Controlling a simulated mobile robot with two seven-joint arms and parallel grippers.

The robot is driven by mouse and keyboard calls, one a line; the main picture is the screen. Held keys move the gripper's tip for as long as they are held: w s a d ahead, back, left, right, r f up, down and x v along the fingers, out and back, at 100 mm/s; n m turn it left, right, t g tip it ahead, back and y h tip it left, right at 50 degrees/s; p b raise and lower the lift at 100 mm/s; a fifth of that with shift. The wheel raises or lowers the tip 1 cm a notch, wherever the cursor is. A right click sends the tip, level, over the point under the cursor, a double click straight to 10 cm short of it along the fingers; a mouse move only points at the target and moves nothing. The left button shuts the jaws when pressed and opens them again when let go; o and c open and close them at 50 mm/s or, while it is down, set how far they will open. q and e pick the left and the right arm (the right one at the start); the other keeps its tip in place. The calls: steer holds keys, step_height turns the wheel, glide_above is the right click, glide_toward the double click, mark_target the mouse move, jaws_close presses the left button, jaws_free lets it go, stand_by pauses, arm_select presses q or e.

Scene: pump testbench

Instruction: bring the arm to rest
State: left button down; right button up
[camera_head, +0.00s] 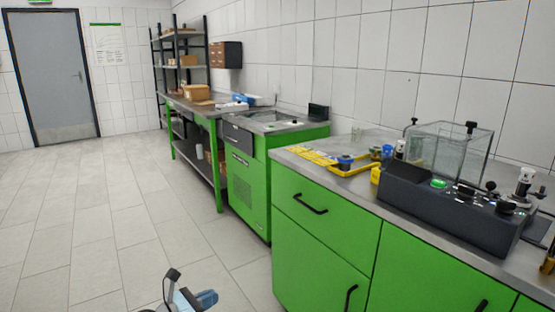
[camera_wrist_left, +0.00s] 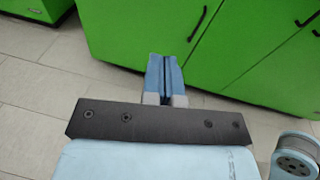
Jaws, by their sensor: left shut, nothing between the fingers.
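My left gripper (camera_head: 206,298) shows at the bottom edge of the head view, low over the tiled floor and in front of the green cabinets. In the left wrist view its two blue fingers (camera_wrist_left: 164,75) lie together, shut and empty, pointing toward the green cabinet doors (camera_wrist_left: 165,35). The fingers look apart from the doors. Most of the left arm is out of the head view. My right gripper is in neither view.
The green bench (camera_head: 325,227) on the right carries a dark pump unit (camera_head: 450,205), a clear tank (camera_head: 449,151) and a yellow tray (camera_head: 306,155). A green sink cabinet (camera_head: 248,183) and a shelf rack (camera_head: 181,67) stand farther back. The floor (camera_head: 110,220) at left is clear up to the grey door (camera_head: 52,75).

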arm_select(q)
steer(key=s+r+n+t+y, duration=0.1)
steer(key=s+r+n+y, duration=0.1)
steer(key=s+n, duration=1.5)
steer(key=s+r+n+t+y, duration=0.1)
steer(key=s+r+n, duration=0.2)
steer(key=s+n, duration=1.35)
steer(key=w+d+r+n+t+y, duration=0.25)
steer(key=w+d+r+n, duration=0.2)
steer(key=n, duration=0.45)
steer(key=s+a+r+g+y+p, duration=0.3)
steer(key=r+p, duration=0.6)
steer(key=p, duration=2.6)
steer(key=s+a+g, duration=0.1)
steer(key=s+a, duration=0.1)
steer(key=a, duration=0.1)
steer(key=shift+a, duration=0.3)
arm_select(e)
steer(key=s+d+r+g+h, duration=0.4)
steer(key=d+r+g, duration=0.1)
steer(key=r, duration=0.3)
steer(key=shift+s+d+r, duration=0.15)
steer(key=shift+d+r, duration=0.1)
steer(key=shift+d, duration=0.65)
